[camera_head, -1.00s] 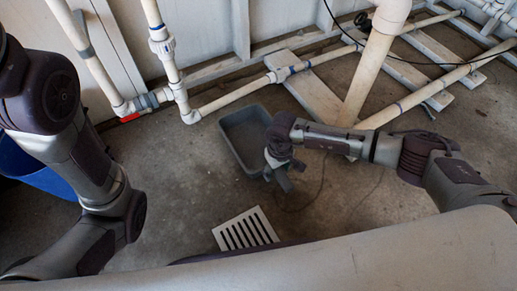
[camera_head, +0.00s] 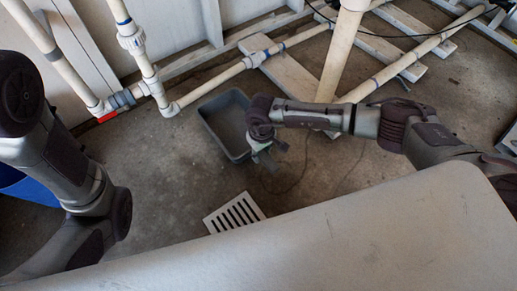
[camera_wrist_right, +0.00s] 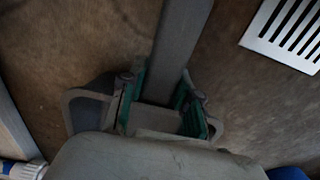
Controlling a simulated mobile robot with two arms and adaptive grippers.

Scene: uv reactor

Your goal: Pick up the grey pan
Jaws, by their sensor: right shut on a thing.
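The grey pan (camera_head: 207,130) is a rectangular, open-topped tub in the middle of the head view, and it looks empty. My right gripper (camera_head: 264,158) is at the pan's right side. In the right wrist view, my right gripper (camera_wrist_right: 162,108) is shut on the pan's grey wall (camera_wrist_right: 180,45), which runs up between the green-lined fingers. The gripper's wrist hides part of the pan in the head view. I cannot tell whether the pan is clear of the floor. My left arm shows at the left, but its gripper is out of view.
A white floor grate (camera_head: 234,213) lies in front of the pan. White pipes (camera_head: 210,88) run along the wall behind it, and a thick slanted pipe (camera_head: 340,55) stands behind my right arm. A blue bin (camera_head: 30,190) is at the left. Concrete floor around the grate is bare.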

